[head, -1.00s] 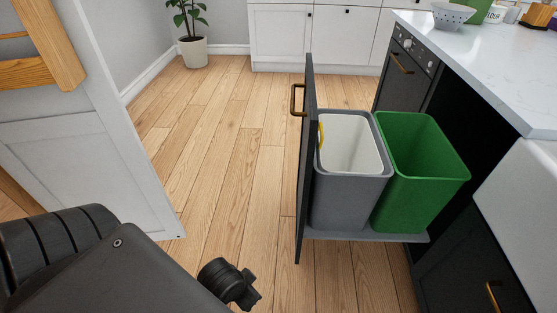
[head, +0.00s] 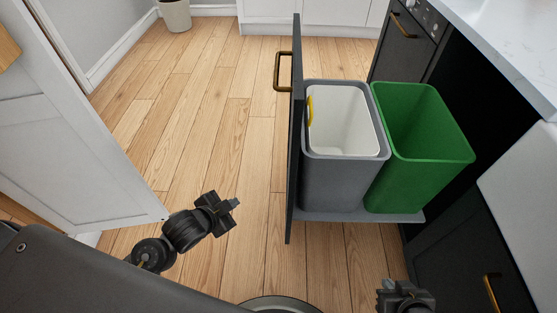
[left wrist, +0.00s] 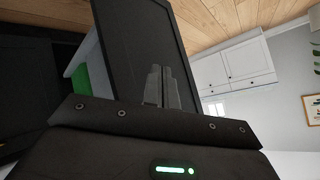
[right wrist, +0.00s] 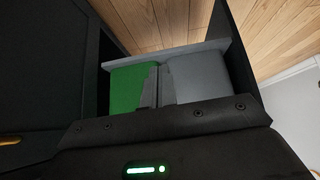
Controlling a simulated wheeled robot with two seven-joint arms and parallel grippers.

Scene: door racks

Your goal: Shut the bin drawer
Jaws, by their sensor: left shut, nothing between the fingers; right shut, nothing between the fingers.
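The bin drawer stands pulled out of the dark island, with its dark front panel (head: 294,130) facing left and a brass handle (head: 281,72) on it. A grey bin (head: 335,180) with a white liner and a green bin (head: 425,165) sit on its grey tray (head: 345,216). My left gripper (head: 232,204) is shut and empty, left of the panel and apart from it. The panel also fills the middle of the left wrist view (left wrist: 145,45). My right gripper (head: 405,290) is shut and empty, low in front of the drawer near the island. The right wrist view shows both bins ahead.
A white door (head: 70,130) stands at the left. The dark island (head: 455,215) with a white worktop (head: 500,45) is at the right, with another brass handle (head: 493,292) low on it. A plant pot (head: 174,14) stands far back. The wooden floor left of the drawer is clear.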

